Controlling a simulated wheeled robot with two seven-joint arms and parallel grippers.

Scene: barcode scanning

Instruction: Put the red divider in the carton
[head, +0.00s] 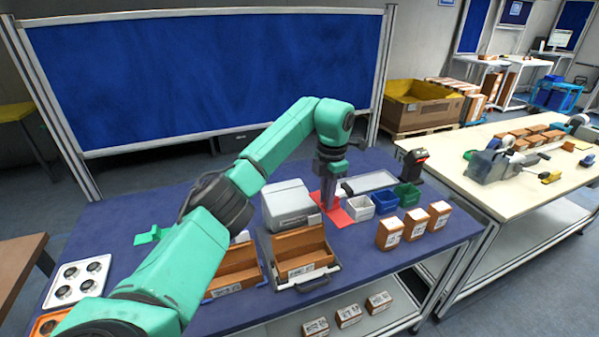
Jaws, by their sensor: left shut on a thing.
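The red divider (341,217) is a flat red piece at the back middle of the blue table, partly hidden by my left gripper (329,204). My left gripper points down, shut on the red divider. One open brown carton (304,267) sits in a dark holder in front of and left of the gripper. A second open brown carton (234,284) stands to its left, partly hidden by my arm. My right gripper is not in view.
A grey box-shaped device (287,205) stands left of the gripper. White (359,208), blue (385,202) and green (408,195) bins stand to its right. Small brown boxes (389,233) line the front right. A green piece (148,235) and a white tray (78,281) lie left.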

